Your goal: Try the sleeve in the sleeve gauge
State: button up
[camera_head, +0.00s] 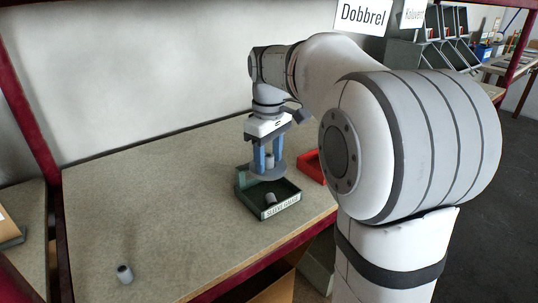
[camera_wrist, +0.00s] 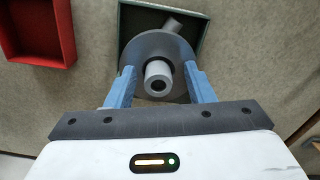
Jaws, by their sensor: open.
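A small grey sleeve (camera_head: 269,160) stands upright between the blue fingers of my gripper (camera_head: 267,168). In the wrist view this sleeve (camera_wrist: 152,69) shows a dark round bore at its end. A gap shows between it and each finger, so my gripper (camera_wrist: 159,73) is open around it. The sleeve is over the middle of a round grey disc (camera_wrist: 140,50), which appears to be part of the gauge. The disc is over a dark green tray (camera_head: 246,199) whose front label appears to read "SLEEVE GAUGE". How the sleeve meets the disc cannot be told.
Another grey cylinder (camera_head: 270,198) lies tilted in the green tray, close to the disc. A further grey sleeve (camera_head: 124,273) stands alone at the table's front left. A red tray (camera_head: 311,166) is beside the green one.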

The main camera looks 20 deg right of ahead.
jog(key=shift+f, duration=0.1)
notch_tip(320, 180, up, 8)
jog(key=p, duration=0.2)
jog(key=shift+p, duration=0.35)
dwell(0.5)
